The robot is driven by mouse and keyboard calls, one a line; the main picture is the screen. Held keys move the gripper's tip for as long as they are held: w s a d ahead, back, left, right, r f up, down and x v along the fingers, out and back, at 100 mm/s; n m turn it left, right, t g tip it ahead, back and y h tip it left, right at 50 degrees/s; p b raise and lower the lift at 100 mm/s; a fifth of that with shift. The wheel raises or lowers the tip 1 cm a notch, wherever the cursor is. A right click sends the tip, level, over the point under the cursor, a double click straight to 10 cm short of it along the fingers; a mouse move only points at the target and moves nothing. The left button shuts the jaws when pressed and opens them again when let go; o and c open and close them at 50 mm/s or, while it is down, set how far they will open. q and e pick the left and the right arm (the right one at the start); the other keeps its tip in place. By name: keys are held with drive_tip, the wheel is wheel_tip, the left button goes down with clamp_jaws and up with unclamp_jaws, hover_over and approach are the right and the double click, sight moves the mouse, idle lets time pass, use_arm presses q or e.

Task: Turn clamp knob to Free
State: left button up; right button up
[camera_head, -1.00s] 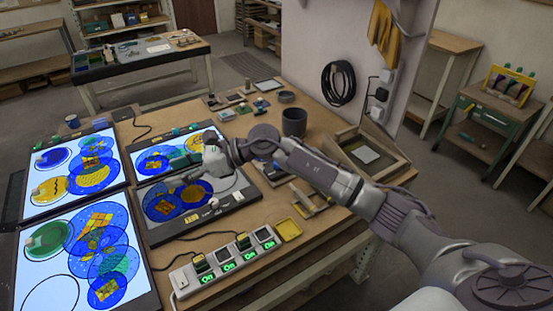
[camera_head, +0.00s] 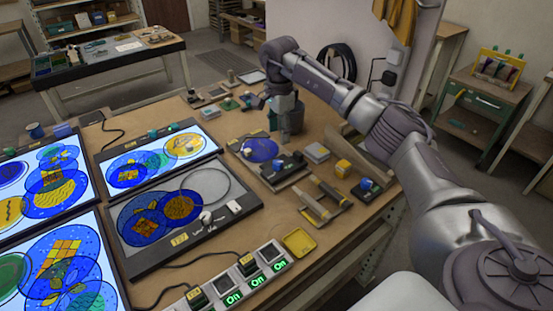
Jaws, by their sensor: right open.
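My right gripper (camera_head: 272,108) is open and empty, hanging from the bent arm over the back part of the workbench, near a dark cup (camera_head: 292,120). Its fingers are small and partly merge with the things behind. Another small pale knob-like piece (camera_head: 247,152) stands beside a blue disc (camera_head: 262,149), below the gripper in the picture. The labels are too small to read, so I cannot tell which is the clamp knob or its setting. My left gripper is out of view.
Lit panels with coloured glass discs (camera_head: 160,152) fill the left. A switch strip (camera_head: 232,283) showing green "On" signs is at the front, beside a yellow tray (camera_head: 299,242). Wooden tools (camera_head: 322,205) and small blocks crowd the right side. Bare wood shows between them.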

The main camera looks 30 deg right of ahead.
hover_over(278, 162)
wheel_tip(278, 162, down, 4)
drive_tip(key=shift+s+f+p, duration=0.15)
drive_tip(key=shift+p, duration=0.25)
wheel_tip(278, 162, down, 6)
drive_tip(key=shift+a+r+p, duration=0.1)
drive_tip(key=shift+r+p, duration=0.05)
drive_tip(key=shift+p, duration=0.4)
drive_tip(key=shift+f, duration=0.3)
drive_tip(key=shift+w+f, duration=0.2)
drive_tip(key=shift+f, duration=0.15)
drive_tip(key=shift+c, duration=1)
clamp_jaws()
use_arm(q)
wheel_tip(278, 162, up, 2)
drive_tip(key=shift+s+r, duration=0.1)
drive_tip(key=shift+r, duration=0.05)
